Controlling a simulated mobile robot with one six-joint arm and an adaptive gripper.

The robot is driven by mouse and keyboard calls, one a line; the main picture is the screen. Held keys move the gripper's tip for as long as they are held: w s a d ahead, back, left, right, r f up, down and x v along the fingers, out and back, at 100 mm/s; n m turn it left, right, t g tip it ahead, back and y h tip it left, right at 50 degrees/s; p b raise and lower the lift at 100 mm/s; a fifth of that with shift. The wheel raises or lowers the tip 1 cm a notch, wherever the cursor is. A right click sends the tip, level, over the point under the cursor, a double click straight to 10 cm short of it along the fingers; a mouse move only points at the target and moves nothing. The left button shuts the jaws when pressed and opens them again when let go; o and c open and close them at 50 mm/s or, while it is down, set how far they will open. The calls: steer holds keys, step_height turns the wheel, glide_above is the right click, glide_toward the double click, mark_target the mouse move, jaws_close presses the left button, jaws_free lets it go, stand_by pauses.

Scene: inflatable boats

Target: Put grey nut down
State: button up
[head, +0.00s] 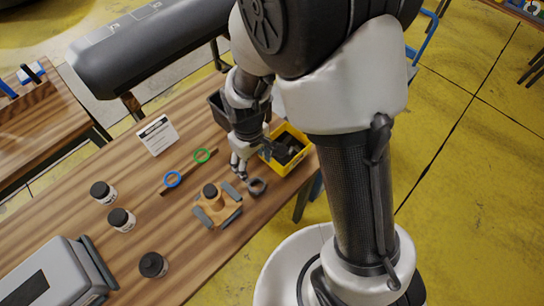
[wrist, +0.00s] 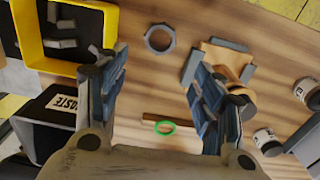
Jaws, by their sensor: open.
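The grey nut (head: 257,194) is a hexagonal ring lying on the wooden table (head: 136,172), near its front edge. It also shows in the wrist view (wrist: 147,40), whole and uncovered, at the top middle. My gripper (head: 243,174) is above the table just beside the nut in the head view. In the wrist view the jaws (wrist: 158,68) are spread wide with nothing between them, and the nut appears just beyond the fingertips, apart from both fingers.
A yellow bin (wrist: 118,25) with grey parts and a black bin (wrist: 38,135) labelled as waste stand close by. An orange fixture (wrist: 225,58) with grey blocks is on the nut's other side. A green ring (head: 202,150), a blue ring (head: 173,172) and several dark-capped bottles (head: 121,220) are farther off.

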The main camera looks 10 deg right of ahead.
steer(key=s+d+r+m+t, duration=0.2)
steer(key=s+d+r, duration=0.15)
steer(key=r, duration=0.65)
steer(key=s+d+r+m+t, duration=0.1)
steer(key=s+d+r+m, duration=0.3)
steer(key=r, duration=0.6)
steer(key=s+d+r+t, duration=0.1)
steer(key=s+d+r, duration=0.2)
steer(key=s, duration=0.3)
steer(key=shift+s+d+r+m+t, duration=0.2)
steer(key=shift+d+r+m+t, duration=0.15)
steer(key=shift+r, duration=0.45)
